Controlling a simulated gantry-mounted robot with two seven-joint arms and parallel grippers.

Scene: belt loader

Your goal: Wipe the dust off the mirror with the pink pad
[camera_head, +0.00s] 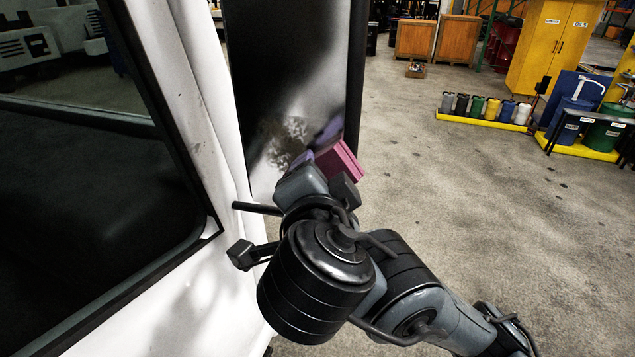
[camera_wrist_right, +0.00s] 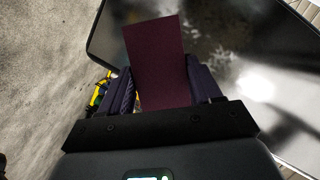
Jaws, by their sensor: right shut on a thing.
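The mirror (camera_head: 302,60) is a tall dark panel with a black frame, beside the white vehicle body. A pale dust patch (camera_head: 285,138) shows on its lower part. My right gripper (camera_head: 322,162) is shut on the pink pad (camera_head: 343,162) at the mirror's lower right. In the right wrist view the pad (camera_wrist_right: 158,62) looks dark maroon, between the two fingers of the gripper (camera_wrist_right: 158,88). The mirror face (camera_wrist_right: 235,50) lies behind it with pale blotches. I cannot tell whether the pad touches the glass. My left gripper is not in view.
The white vehicle (camera_head: 190,90) with a dark window (camera_head: 90,200) fills the left. A yellow cabinet (camera_head: 553,45), wooden crates (camera_head: 435,40) and a yellow tray of several canisters (camera_head: 485,118) stand far back right. The concrete floor (camera_head: 430,190) between is clear.

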